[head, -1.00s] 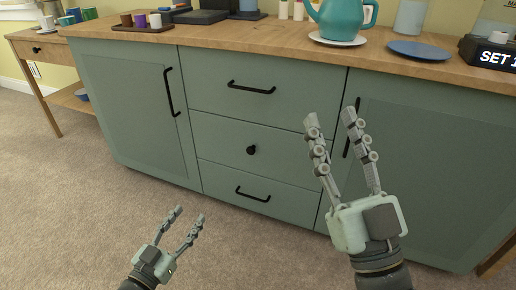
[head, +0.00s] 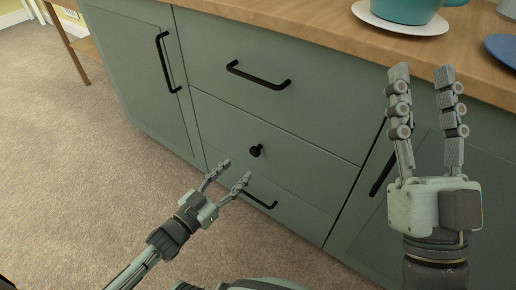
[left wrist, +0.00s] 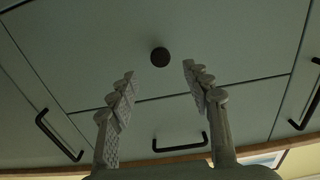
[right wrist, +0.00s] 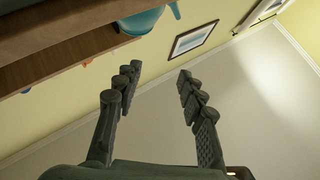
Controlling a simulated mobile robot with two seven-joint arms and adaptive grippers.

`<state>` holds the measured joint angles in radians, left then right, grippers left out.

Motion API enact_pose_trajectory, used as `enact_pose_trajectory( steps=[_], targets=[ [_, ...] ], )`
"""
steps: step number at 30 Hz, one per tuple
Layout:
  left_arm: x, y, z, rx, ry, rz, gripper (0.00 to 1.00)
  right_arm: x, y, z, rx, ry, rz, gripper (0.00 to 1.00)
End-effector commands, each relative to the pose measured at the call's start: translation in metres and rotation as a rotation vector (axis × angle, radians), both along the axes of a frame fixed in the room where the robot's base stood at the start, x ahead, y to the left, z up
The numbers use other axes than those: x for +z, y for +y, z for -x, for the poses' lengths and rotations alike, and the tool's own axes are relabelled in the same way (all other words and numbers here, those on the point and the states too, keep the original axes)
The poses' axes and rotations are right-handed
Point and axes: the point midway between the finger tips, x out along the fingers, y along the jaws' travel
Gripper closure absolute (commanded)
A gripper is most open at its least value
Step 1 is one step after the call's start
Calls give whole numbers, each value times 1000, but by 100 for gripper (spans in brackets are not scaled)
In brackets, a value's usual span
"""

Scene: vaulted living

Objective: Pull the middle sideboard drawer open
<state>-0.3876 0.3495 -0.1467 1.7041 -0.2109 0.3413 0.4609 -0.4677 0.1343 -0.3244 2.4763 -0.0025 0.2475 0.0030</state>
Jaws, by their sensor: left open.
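The middle drawer (head: 300,162) of the green sideboard is shut, flush with its neighbours. Its round black knob (head: 256,151) sits mid-front and also shows in the left wrist view (left wrist: 160,57). My left gripper (head: 236,169) is open and empty, its fingers pointing at the sideboard front, just below and left of the knob in the head view. In the left wrist view the knob lies ahead of the gap between the fingertips, apart from them. My right gripper (head: 422,73) is open and empty, raised in front of the right door.
The top drawer (head: 210,50) and bottom drawer have black bar handles (head: 258,76); the left door has one too (head: 165,62). Carpet in front is clear.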

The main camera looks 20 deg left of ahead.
Motion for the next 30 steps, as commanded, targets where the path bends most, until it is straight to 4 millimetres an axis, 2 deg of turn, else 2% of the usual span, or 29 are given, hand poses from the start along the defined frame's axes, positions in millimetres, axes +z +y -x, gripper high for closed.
enact_pose_trajectory(
  steps=[12, 18, 25, 30],
  targets=[
    [0, -21, -58, 0, -3, 1, 51, 13, -8, 13, -12, -134, -43, 60],
    [0, -25, -69, 0, -1, 1, 51, 16, -10, 17, -14, -164, -52, 60],
    [0, -25, -70, 0, -1, 1, 51, 17, -10, 17, -14, -167, -53, 60],
    [0, -25, -69, 0, -1, 0, 72, 17, -10, 17, -14, -166, -53, 60]
  ],
)
